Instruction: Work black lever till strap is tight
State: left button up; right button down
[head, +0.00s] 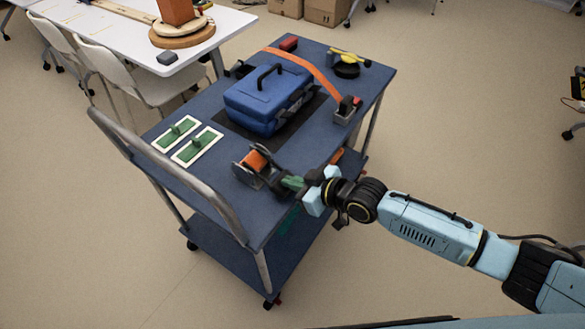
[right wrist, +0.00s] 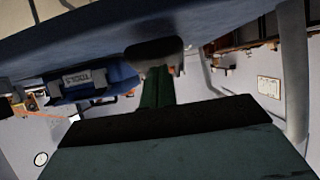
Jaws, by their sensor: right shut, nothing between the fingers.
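A winch with an orange spool (head: 256,161) in a dark frame sits at the cart's near edge in the head view. My right gripper (head: 291,184), with green fingers, is shut and empty just right of the winch. In the right wrist view its fingers (right wrist: 158,88) reach toward a dark rounded piece (right wrist: 155,52), which may be the black lever's end; I cannot tell whether they touch. The orange strap (head: 308,66) curves behind the blue toolbox (head: 268,98) to a dark fitting with red (head: 347,108). The toolbox also shows in the right wrist view (right wrist: 118,78). My left gripper is out of view.
The blue cart (head: 215,172) has a grey tube handle (head: 170,170) at left. Two green-and-white plates (head: 197,146), a red block (head: 289,43) and a yellow-and-black item (head: 347,66) lie on it. A white table (head: 130,35) and chairs stand at upper left.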

jog(key=shift+s+d+f, duration=0.1)
jog(key=shift+s+f, duration=0.1)
jog(key=shift+f, duration=0.25)
jog(key=shift+d+r+p, duration=0.1)
jog(key=shift+r+p, duration=0.35)
jog(key=shift+p, duration=0.1)
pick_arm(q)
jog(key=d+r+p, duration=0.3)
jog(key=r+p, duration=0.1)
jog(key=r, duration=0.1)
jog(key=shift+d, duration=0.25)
pick_arm(e)
jog(key=r+v, duration=0.2)
jog(key=v, duration=1)
jog(key=shift+w+a, duration=0.2)
jog(key=shift+a, duration=0.05)
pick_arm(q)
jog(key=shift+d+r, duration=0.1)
pick_arm(e)
jog(key=shift+r, duration=0.1)
